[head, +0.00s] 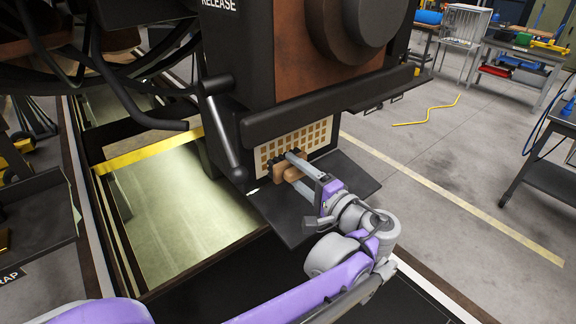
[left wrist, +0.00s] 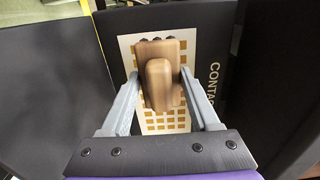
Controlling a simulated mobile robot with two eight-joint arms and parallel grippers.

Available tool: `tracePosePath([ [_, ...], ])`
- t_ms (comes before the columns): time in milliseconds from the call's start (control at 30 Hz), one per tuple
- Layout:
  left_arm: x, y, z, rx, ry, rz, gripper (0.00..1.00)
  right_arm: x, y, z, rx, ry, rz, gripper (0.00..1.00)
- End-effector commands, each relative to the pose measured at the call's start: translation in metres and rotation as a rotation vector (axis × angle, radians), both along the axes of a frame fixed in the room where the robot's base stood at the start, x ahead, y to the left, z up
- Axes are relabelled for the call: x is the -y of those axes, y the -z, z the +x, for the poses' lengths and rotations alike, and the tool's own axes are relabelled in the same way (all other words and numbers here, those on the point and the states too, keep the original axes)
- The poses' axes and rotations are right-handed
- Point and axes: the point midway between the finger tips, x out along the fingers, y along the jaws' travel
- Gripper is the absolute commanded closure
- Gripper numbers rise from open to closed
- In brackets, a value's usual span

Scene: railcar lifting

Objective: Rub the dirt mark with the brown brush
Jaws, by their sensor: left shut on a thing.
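My left gripper (head: 291,170) is shut on the brown brush (head: 296,174), a wooden block with dark bristles. In the left wrist view the brush (left wrist: 160,82) sits between the two grey fingers of the left gripper (left wrist: 160,77). Its dark bristles show at its far edge. The brush is in front of a pale panel with a grid of tan squares (head: 301,138), which also shows in the left wrist view (left wrist: 205,98). Whether the bristles touch the panel I cannot tell. I cannot make out a separate dirt mark; the brush hides part of the panel. My right gripper is not in view.
A dark flat plate (head: 345,182) lies below the panel. A dark surface lettered "CONTA" (left wrist: 214,83) borders the panel. Open floor (head: 440,160) lies to the right.

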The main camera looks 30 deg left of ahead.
Motion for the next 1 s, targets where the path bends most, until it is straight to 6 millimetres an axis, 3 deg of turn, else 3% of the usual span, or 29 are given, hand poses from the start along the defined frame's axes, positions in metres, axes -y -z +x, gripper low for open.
tracePosePath([
  [500,0.01,0.0,-0.004,0.0,0.0,0.001,0.83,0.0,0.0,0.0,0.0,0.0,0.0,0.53],
  [800,0.032,0.0,-0.013,0.0,0.003,0.0,0.83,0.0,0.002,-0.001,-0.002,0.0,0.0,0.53],
  [1000,0.035,0.0,-0.015,0.0,-0.001,0.001,0.83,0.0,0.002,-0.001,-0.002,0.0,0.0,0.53],
])
